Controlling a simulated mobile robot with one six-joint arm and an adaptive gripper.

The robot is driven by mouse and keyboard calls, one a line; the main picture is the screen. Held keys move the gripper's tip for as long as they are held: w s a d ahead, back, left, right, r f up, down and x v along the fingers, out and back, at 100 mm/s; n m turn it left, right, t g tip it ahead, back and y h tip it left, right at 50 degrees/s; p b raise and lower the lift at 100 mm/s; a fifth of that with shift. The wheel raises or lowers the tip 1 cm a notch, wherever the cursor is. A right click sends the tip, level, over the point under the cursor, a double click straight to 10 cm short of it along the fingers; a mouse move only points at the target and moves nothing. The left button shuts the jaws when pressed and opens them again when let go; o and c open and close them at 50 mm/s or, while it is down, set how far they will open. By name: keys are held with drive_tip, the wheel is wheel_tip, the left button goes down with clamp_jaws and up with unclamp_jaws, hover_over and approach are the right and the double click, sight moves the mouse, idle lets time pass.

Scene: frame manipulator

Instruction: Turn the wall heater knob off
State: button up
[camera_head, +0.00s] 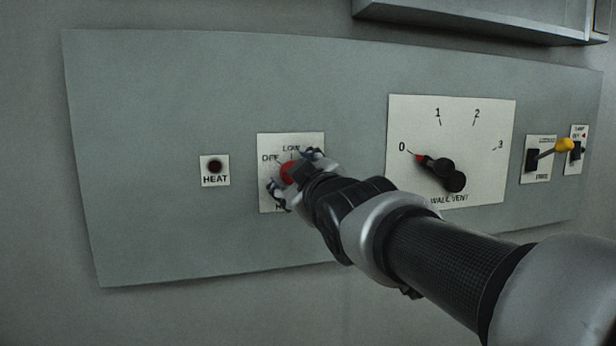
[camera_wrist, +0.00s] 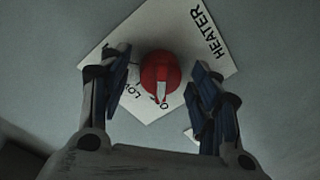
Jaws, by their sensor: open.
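The red heater knob (camera_head: 288,172) sits on a white label plate (camera_head: 268,147) on the grey wall panel. The plate shows the words OFF and LOW, and the rest is partly hidden by my gripper. My gripper (camera_head: 294,176) is at the knob, with its fingers open on either side of it. In the wrist view the knob (camera_wrist: 161,75) lies between the two fingers of my gripper (camera_wrist: 163,88), with a gap on each side. A pale pointer mark on the knob faces toward my gripper's base, near the OFF lettering, which is partly covered.
A dark HEAT indicator (camera_head: 215,166) is left of the knob. A wall vent dial (camera_head: 440,172) with a red-tipped pointer near 0 is to the right. A yellow-tipped lever (camera_head: 563,145) and switches are farther right. A ledge (camera_head: 480,18) juts out above the panel.

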drive_tip(key=shift+s, duration=0.1)
drive_tip(key=v, duration=0.7)
drive_tip(key=shift+s, duration=0.15)
drive_tip(key=s+d+f+m+g+h+b, duration=0.15)
drive_tip(key=d+f, duration=0.25)
drive_tip(key=f, duration=0.4)
drive_tip(key=s+d+f+m+g+h+b, duration=0.1)
drive_tip(key=s+d+f+m+h+b, duration=0.25)
drive_tip(key=f, duration=0.35)
drive_tip(key=s+d+f+m+g+b, duration=0.2)
drive_tip(key=s+f+g, duration=0.1)
drive_tip(key=s+f, duration=0.4)
drive_tip(key=s+d+f+m+g+b, duration=0.2)
drive_tip(key=s+f, duration=0.5)
drive_tip(key=f, duration=0.6)
drive_tip(key=s+d+f+m+g+b, duration=0.2)
drive_tip(key=s+d+f+g+b, duration=0.1)
drive_tip(key=s+f, duration=0.5)
wheel_tip(320, 180, down, 3)
drive_tip(key=shift+g+b, duration=0.7)
drive_tip(key=shift+g, duration=0.15)
drive_tip(key=shift+c, duration=0.2)
